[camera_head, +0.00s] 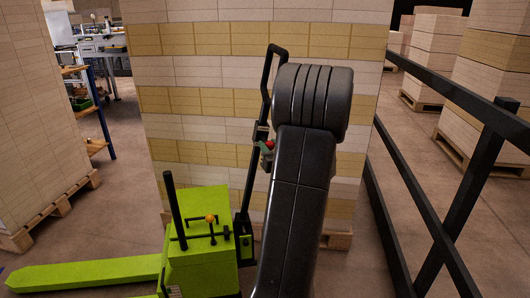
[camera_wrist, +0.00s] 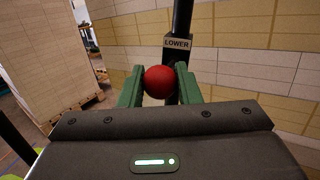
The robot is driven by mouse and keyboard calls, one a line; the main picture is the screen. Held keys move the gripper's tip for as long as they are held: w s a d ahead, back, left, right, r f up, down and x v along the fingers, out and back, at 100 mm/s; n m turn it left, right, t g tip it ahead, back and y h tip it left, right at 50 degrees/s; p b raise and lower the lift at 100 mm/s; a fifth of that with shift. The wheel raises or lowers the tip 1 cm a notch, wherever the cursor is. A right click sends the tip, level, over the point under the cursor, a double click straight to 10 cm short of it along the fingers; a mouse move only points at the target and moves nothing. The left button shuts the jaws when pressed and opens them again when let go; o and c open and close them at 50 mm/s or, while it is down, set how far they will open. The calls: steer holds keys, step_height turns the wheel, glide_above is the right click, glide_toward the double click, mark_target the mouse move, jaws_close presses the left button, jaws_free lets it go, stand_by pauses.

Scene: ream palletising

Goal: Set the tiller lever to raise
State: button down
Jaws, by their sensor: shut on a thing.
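The tiller (camera_head: 250,175) of a lime green pallet truck (camera_head: 203,255) rises as a black bar, with a loop handle at the top. A red ball knob (camera_wrist: 159,81), the tiller lever's end, sits between the green fingers of my gripper (camera_wrist: 159,85) in the wrist view. The fingers are shut on it. A "LOWER" label (camera_wrist: 177,42) is on the tiller just above the knob. In the head view the red knob (camera_head: 268,144) shows beside my dark arm, which hides most of my gripper. The lever's shaft and exact setting are hard to tell.
A tall stack of reams (camera_head: 190,90) on a pallet stands close behind the tiller. A black railing (camera_head: 415,205) runs along the right. Another stack (camera_head: 35,120) is at the left. Open floor (camera_head: 120,215) lies between the left stack and the truck.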

step_height(320, 180, down, 6)
steer(key=a+b, duration=0.1)
steer(key=b, duration=0.5)
steer(key=shift+a, duration=0.15)
steer(key=shift+w, duration=0.15)
steer(key=c, duration=1.1)
jaws_free()
steer(key=shift+w+f, duration=0.1)
steer(key=p+v, duration=0.1)
steer(key=v, duration=1.2)
steer(key=shift+s, duration=0.4)
steer(key=shift+w, duration=0.1)
